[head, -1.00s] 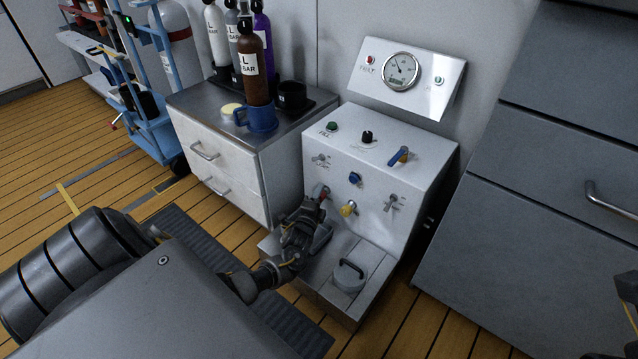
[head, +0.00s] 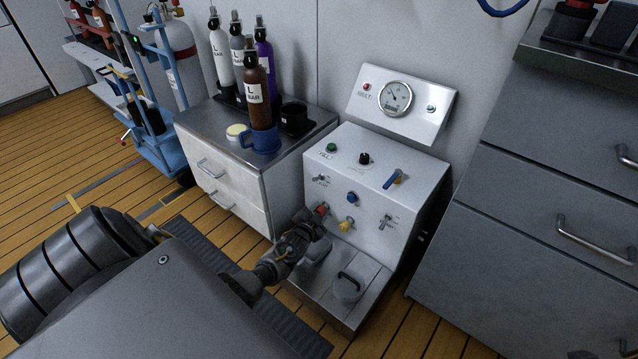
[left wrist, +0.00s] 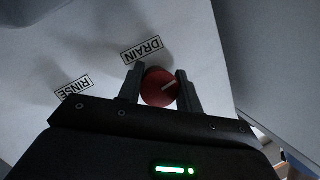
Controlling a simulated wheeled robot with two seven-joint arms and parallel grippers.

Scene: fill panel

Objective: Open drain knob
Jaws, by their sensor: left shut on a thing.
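In the head view the red knob (head: 321,209) sits low on the left of the white panel's front (head: 350,172). My left gripper (left wrist: 160,92) is shut on it, one finger on each side. The gripper (head: 317,214) partly hides the knob in the head view. My right gripper is not in view.
A yellow knob (head: 347,224) and a blue knob (head: 352,198) sit close to the right of the drain knob. Below is a metal ledge with a black-handled lid (head: 347,288). A drawer cabinet (head: 262,180) stands left of the panel.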

